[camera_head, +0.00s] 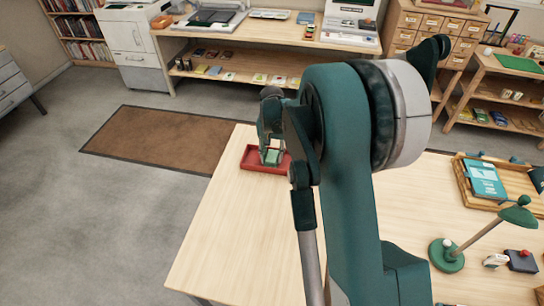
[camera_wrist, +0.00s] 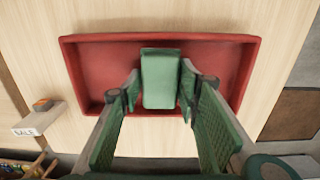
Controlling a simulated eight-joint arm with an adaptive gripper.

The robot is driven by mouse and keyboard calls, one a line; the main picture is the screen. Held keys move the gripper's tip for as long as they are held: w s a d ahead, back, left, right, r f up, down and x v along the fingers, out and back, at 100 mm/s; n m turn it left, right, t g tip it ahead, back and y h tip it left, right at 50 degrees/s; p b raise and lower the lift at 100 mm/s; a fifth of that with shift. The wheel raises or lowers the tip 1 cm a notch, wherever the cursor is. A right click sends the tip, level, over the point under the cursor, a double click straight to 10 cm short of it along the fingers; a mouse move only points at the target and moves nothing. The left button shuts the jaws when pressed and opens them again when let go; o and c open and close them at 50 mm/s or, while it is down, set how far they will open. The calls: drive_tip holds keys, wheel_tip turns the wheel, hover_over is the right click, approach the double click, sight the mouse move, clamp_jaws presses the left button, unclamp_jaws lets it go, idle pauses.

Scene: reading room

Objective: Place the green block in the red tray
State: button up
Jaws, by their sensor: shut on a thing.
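The green block (camera_wrist: 160,80) is between my gripper's fingers (camera_wrist: 160,92), over the red tray (camera_wrist: 90,40) in the wrist view. My gripper is shut on the block, one finger on each side. In the head view, the block (camera_head: 271,157) shows pale green between the fingers of my gripper (camera_head: 271,152), within the outline of the red tray (camera_head: 252,164). The tray lies at the far left corner of the wooden table. I cannot tell whether the block touches the tray floor. My arm hides part of the tray's right side in the head view.
A brown mat (camera_head: 155,140) lies on the floor beyond the table.

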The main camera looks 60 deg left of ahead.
sight(272, 155)
drive_tip(key=shift+f, duration=0.2)
drive_tip(key=o, duration=0.9)
drive_tip(key=shift+r, duration=0.2)
wheel_tip(272, 155, up, 12)
drive_tip(key=shift+p, duration=0.45)
idle(0.4)
idle(0.4)
